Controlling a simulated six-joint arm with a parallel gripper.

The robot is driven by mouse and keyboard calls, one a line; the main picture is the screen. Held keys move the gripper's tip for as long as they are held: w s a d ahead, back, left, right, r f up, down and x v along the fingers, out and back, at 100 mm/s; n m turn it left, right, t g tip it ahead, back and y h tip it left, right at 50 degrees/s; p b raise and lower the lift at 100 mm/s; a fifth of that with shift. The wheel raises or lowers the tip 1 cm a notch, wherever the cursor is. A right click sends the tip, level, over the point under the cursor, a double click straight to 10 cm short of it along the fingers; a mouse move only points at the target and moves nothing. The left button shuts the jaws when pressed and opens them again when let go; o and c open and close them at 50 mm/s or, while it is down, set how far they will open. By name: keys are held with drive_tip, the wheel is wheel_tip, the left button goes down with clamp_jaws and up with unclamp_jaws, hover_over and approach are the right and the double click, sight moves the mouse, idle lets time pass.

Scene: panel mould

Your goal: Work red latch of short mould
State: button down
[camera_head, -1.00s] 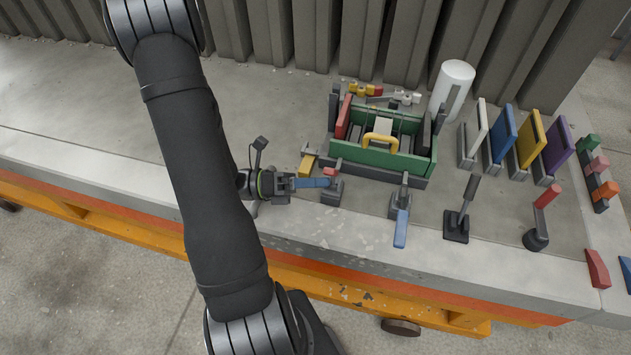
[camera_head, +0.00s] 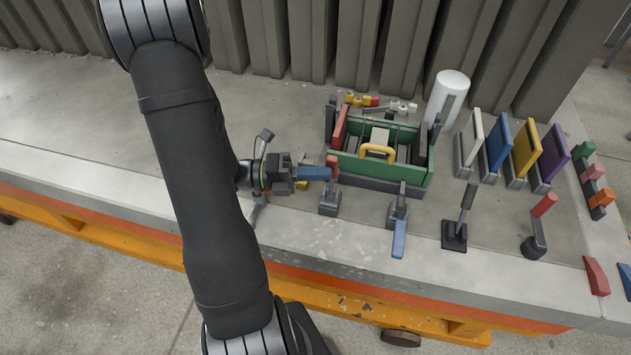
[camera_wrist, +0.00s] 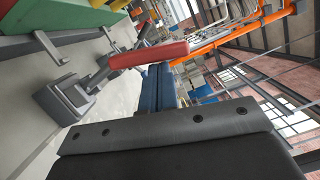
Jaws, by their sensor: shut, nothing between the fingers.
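The red latch lever (camera_head: 332,163) stands on a grey base (camera_head: 329,201) in front of the left end of the green mould (camera_head: 346,170). Its red grip points up, roughly upright. In the wrist view the red grip (camera_wrist: 148,54) lies right beside my fingertips, with its grey base (camera_wrist: 70,98) further left. My gripper (camera_head: 326,173) has blue fingers, which are shut with nothing between them. The fingertips are at the grip's left side in the head view, touching or nearly so; I cannot tell which.
A blue-handled latch (camera_head: 399,238), a black lever (camera_head: 466,200) and a red-topped lever (camera_head: 544,206) stand to the right. A yellow handle (camera_head: 377,150) sits on the mould. Coloured panels (camera_head: 525,150) stand further right. The slab's left part is clear.

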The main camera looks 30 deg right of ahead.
drive_tip(key=shift+w+d+r+n+y, duration=0.1)
drive_tip(key=shift+w+d+n+y, duration=0.2)
drive_tip(key=shift+w+d+n, duration=0.95)
drive_tip(key=w+a, duration=0.2)
drive_tip(key=a, duration=0.9)
drive_tip(key=shift+w+a+r, duration=0.15)
drive_tip(key=shift+a+r, duration=0.1)
drive_tip(key=shift+r, duration=0.05)
drive_tip(key=shift+d, duration=0.1)
